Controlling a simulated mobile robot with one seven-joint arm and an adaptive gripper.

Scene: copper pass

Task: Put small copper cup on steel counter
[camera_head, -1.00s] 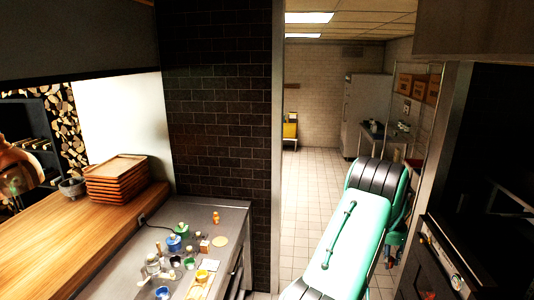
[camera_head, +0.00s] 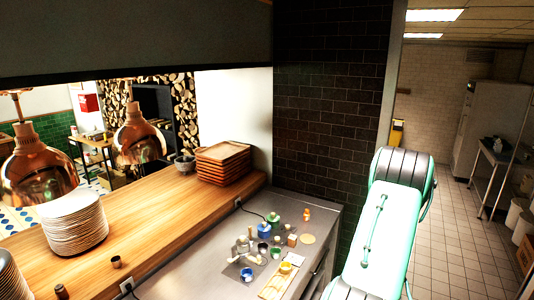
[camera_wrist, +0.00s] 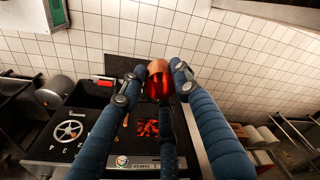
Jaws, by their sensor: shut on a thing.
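Behind the cup is a stove-like unit with glowing red coals, below a white tiled wall. The steel counter (camera_head: 185,278) is at the lower middle of the head view, beside the wooden pass. My gripper and the held cup do not show in the head view. There, only a mint-green part of my arm shows at the right.
Several paint-like jars (camera_head: 264,230) and a yellow board (camera_head: 277,281) occupy the counter's middle. Its near left part looks bare. On the wooden pass (camera_head: 160,220) stand stacked plates (camera_head: 75,224), wooden trays (camera_head: 223,164) and a small dark cup (camera_head: 115,262). Copper lamps (camera_head: 138,138) hang above.

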